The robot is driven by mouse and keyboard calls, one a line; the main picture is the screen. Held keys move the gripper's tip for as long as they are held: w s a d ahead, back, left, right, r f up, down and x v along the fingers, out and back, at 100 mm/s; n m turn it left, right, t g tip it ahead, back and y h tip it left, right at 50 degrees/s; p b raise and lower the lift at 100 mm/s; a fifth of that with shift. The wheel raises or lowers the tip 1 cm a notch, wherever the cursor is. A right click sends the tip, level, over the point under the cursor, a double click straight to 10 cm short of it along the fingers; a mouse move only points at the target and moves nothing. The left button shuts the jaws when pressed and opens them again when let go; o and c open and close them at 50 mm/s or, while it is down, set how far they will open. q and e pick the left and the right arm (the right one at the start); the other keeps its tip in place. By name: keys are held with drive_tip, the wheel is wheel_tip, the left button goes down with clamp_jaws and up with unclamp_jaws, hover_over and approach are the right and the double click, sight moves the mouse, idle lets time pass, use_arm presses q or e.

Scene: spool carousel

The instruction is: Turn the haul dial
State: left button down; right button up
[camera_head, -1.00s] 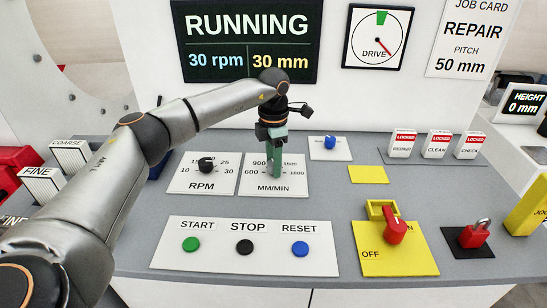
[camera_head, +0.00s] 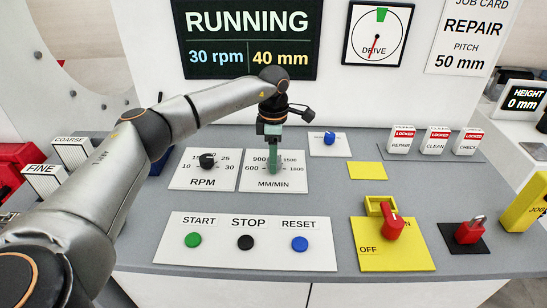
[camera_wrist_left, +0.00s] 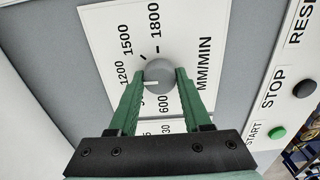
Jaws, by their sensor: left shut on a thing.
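The haul dial is a round grey knob (camera_wrist_left: 158,74) on a white plate marked MM/MIN (camera_head: 290,183), with numbers around it such as 600, 900, 1200, 1500 and 1800. In the left wrist view a white pointer line lies across the knob. My left gripper (camera_head: 275,168) reaches down onto this plate in the head view and hides most of the knob. In the left wrist view its two green fingers (camera_wrist_left: 160,80) are closed on the knob, one on each side. The board above reads RUNNING, 30 rpm, 40 mm (camera_head: 247,40). My right gripper is not in view.
The RPM dial (camera_head: 206,160) stands just left. START (camera_head: 193,240), STOP (camera_head: 246,242) and RESET (camera_head: 299,243) buttons lie in front. A red switch (camera_head: 391,226) on a yellow plate and a red padlock (camera_head: 468,231) are at right. The DRIVE gauge (camera_head: 379,34) hangs behind.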

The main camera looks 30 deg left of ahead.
use_arm(q)
drive_tip(key=shift+r, duration=0.1)
drive_tip(key=shift+c, duration=1.7)
unclamp_jaws()
wheel_tip(320, 180, up, 12)
drive_tip(key=shift+r+b, duration=0.25)
drive_tip(key=shift+b, duration=0.2)
